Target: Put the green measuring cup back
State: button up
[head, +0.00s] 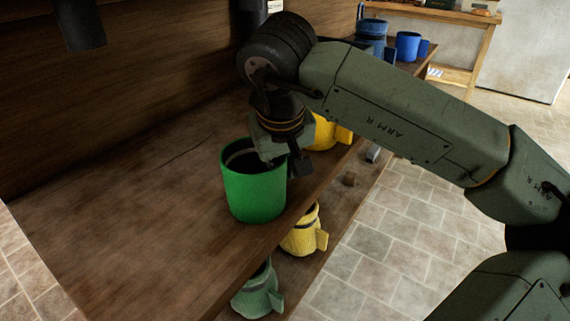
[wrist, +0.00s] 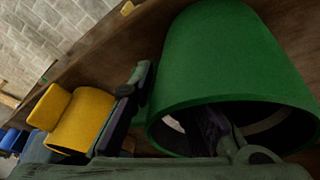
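A bright green cup (head: 254,190) stands upright on the upper wooden shelf, near its front edge. It fills the right of the wrist view (wrist: 235,65), with its open rim toward the camera. No handle of it shows. My gripper (head: 284,160) is over the cup's right rim, pointing down. In the wrist view my gripper (wrist: 170,118) has one finger inside the cup's mouth and the other outside, with the cup wall between them. The fingers are apart, and a gap shows between the outer finger and the wall.
A yellow cup (head: 325,133) stands just behind my gripper and beside the outer finger in the wrist view (wrist: 82,118). A lower shelf holds another yellow cup (head: 302,232) and a duller green one (head: 258,292). Blue cups (head: 408,46) stand farther back. The shelf's left part is clear.

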jog(key=shift+o, duration=0.6)
jog(key=shift+a+f, duration=0.1)
jog(key=o, duration=0.4)
jog(key=shift+w, duration=0.1)
jog(key=shift+r, duration=0.2)
